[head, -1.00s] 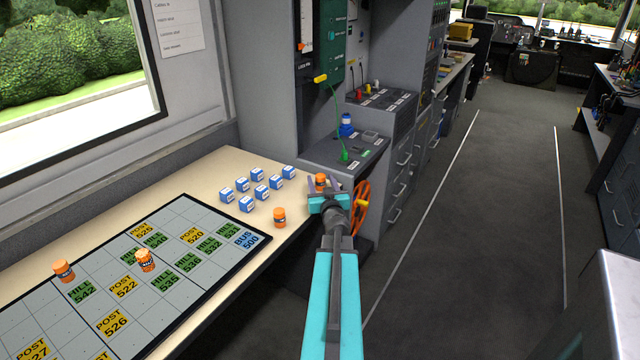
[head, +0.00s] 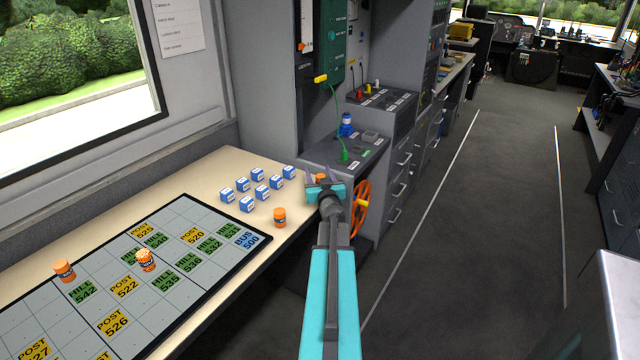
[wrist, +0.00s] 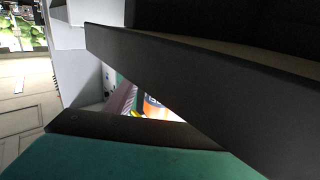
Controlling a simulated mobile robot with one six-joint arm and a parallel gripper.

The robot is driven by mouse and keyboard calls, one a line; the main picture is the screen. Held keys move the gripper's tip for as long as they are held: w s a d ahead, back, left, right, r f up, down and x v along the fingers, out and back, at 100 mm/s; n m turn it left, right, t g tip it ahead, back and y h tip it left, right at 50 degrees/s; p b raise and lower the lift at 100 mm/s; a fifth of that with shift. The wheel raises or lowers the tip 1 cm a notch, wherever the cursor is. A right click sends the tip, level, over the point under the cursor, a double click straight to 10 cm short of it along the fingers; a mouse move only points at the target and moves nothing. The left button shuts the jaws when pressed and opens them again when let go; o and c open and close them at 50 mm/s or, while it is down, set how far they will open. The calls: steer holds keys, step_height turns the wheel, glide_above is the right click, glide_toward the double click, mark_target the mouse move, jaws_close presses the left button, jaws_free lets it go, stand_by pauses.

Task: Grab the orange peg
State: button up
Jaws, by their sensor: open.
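An orange peg (head: 320,178) stands at the far right end of the beige table, mostly hidden behind my gripper (head: 322,173). In the wrist view, part of an orange peg with a white label (wrist: 155,106) shows in the gap beside a dark finger. My gripper is open, its dark fingers around or just in front of this peg; contact cannot be told. Another orange peg (head: 280,217) stands on the table near the board's right corner. Two more orange pegs stand on the board, one at left (head: 64,270) and one near its middle (head: 145,260).
Several blue-and-white cubes (head: 257,188) stand left of my gripper. The grey board (head: 190,215) with labelled tiles covers the near table. A grey console (head: 345,152) with a blue knob rises behind, and an orange wheel (head: 362,205) is close at right. The aisle floor is clear.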

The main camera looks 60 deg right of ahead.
stand_by(0.4)
steer(key=c, duration=1.2)
steer(key=shift+o, duration=0.2)
steer(key=shift+r, duration=0.8)
step_height(320, 180, up, 2)
steer(key=shift+r+p, duration=0.2)
steer(key=shift+p, duration=0.45)
steer(key=s+d+p+v, duration=0.1)
steer(key=p+v, duration=0.5)
steer(key=v, duration=0.1)
steer(key=s+d+r+p+v, duration=0.1)
steer(key=p+v, duration=0.5)
steer(key=v, duration=0.2)
steer(key=shift+s, duration=0.55)
